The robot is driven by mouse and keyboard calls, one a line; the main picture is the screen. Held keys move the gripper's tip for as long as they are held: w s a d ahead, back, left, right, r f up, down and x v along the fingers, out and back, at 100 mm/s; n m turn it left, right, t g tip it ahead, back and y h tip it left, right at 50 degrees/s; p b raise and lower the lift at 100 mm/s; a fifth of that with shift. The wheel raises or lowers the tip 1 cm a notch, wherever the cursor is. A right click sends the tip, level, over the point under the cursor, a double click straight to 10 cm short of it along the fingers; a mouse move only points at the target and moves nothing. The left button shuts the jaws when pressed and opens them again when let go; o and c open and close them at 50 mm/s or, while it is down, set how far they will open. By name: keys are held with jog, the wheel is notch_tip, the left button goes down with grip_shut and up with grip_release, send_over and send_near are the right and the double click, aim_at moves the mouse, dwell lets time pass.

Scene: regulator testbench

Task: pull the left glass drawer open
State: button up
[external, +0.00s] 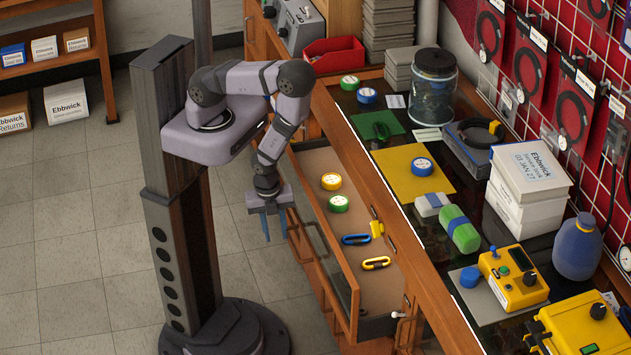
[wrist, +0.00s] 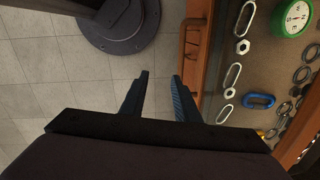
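A wooden drawer (external: 335,262) stands pulled out from the bench, its inside uncovered from above. Its front also shows in the wrist view (wrist: 210,70), with a bar handle (wrist: 184,40) on its outer face. My gripper (external: 274,238) points down over the floor side of the drawer front. In the wrist view its two blue fingers (wrist: 160,76) are spread, with only floor between them. The handle is right of and above the fingertips in that view, and I see no grip on it. Whether the right finger touches the drawer front I cannot tell.
The benchtop behind holds a jar (external: 434,85), boxes (external: 527,185) and yellow devices (external: 513,278).

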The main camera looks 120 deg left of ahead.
aim_at(292, 246)
jog(key=shift+n+t+y, duration=0.3)
jog(key=shift+n+t, duration=0.2)
jog(key=shift+n, duration=0.3)
jog(key=shift+w+a+f, duration=0.45)
jog(key=shift+a+f, duration=0.15)
jog(key=shift+f, duration=0.25)
jog(key=shift+w+a+f, duration=0.45)
jog(key=shift+a+f, duration=0.1)
jog(key=shift+f, duration=0.35)
jog(key=shift+w+a+f, duration=0.45)
jog(key=shift+a+f, duration=0.15)
jog(key=shift+f, duration=0.25)
grip_shut()
